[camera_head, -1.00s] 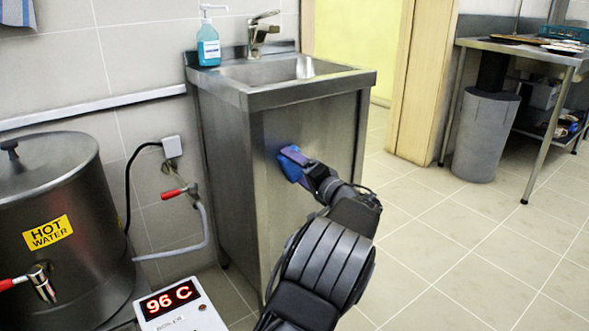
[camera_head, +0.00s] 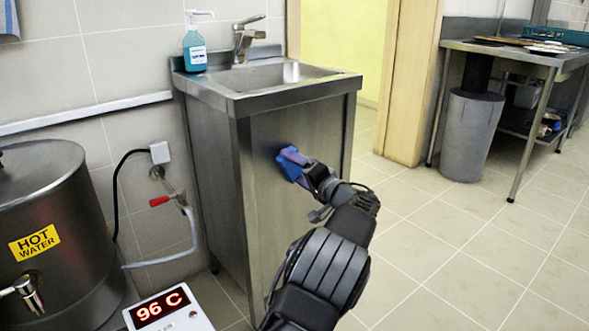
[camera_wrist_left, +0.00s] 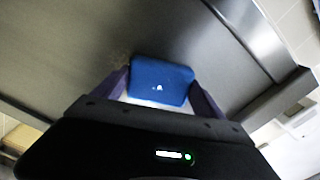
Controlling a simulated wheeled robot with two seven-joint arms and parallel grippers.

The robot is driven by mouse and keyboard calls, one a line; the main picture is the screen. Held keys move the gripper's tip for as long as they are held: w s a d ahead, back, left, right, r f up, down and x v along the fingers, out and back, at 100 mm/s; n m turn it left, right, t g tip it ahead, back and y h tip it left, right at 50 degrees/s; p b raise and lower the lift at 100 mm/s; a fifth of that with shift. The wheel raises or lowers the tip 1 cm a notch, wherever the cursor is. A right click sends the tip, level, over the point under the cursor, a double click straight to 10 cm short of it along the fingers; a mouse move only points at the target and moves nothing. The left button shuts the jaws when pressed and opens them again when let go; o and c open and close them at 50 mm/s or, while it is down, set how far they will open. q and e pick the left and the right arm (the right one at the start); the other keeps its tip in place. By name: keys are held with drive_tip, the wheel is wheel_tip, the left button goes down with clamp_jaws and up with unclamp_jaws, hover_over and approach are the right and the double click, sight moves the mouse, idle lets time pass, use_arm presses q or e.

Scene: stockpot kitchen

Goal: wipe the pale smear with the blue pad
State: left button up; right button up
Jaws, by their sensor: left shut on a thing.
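The blue pad (camera_head: 287,165) is held in my left gripper (camera_head: 301,163), against or very near the steel front panel of the sink cabinet (camera_head: 262,215). In the left wrist view the blue pad (camera_wrist_left: 160,80) sits between the two fingers of the left gripper (camera_wrist_left: 161,92), its broad face towards the panel. A faint pale smear (camera_wrist_left: 121,60) shows on the panel just beside the pad's upper left corner; part of it may be hidden behind the pad. I cannot make out the smear in the head view. My right gripper is not in view.
A soap bottle (camera_head: 194,48) stands on the sink's back corner. The tiled floor (camera_head: 450,250) to the right is clear.

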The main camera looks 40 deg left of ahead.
use_arm(q)
drive_tip(key=w, duration=0.1)
drive_tip(key=w+p, duration=0.1)
drive_tip(key=w, duration=0.1)
drive_tip(key=shift+d, duration=0.4)
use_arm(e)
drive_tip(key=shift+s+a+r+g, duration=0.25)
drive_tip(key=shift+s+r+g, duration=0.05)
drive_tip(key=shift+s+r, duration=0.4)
use_arm(q)
drive_tip(key=shift+w+r, duration=0.1)
drive_tip(key=w+p, duration=0.1)
drive_tip(key=w+d+p, duration=0.1)
drive_tip(key=w, duration=0.1)
drive_tip(key=shift+d, duration=0.15)
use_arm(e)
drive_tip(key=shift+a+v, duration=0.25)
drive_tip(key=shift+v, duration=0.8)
use_arm(q)
drive_tip(key=shift+d, duration=0.1)
